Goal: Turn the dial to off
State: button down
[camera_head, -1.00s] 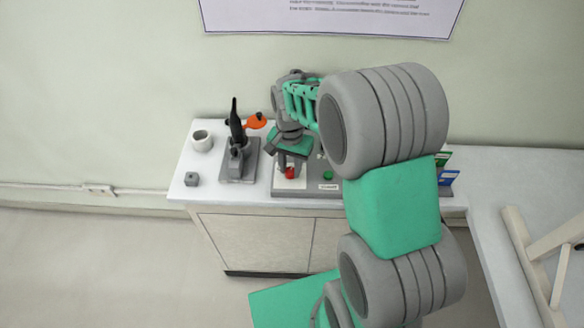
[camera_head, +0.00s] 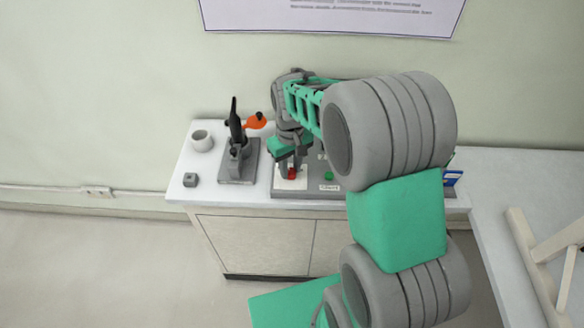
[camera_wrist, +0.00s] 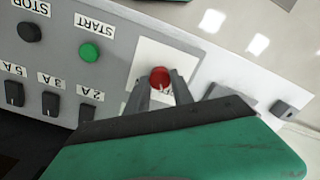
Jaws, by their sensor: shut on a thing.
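The dial is a red round knob (camera_wrist: 160,77) on a white plate (camera_wrist: 148,57) of a grey panel (camera_wrist: 118,48). It also shows in the head view (camera_head: 292,174), low on the panel. My gripper (camera_wrist: 160,82) has its two grey fingers on either side of the red knob and is shut on it. In the head view my gripper (camera_head: 291,168) reaches down onto the knob. A label beside the knob is mostly hidden by the fingers, so I cannot read the dial's setting.
On the panel are a green START button (camera_wrist: 89,52), a black STOP button (camera_wrist: 29,32) and black switches (camera_wrist: 51,103).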

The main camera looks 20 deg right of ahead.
aim_at(291, 172)
jog(key=shift+s+f+n, duration=0.25)
jog(key=shift+s+n, duration=0.05)
jog(key=shift+n, duration=0.7)
jog(key=c, duration=1.4)
grip_release()
jog(key=shift+c, duration=0.2)
jog(key=o, duration=0.3)
jog(key=shift+w+r, duration=0.1)
jog(key=shift+r, duration=0.05)
jog(key=shift+o, duration=0.2)
jog(key=shift+w+r, duration=0.1)
jog(key=shift+r, duration=0.25)
notch_tip(291, 172, up, 7)
jog(key=shift+r+b, duration=0.1)
jog(key=shift+b, duration=0.5)
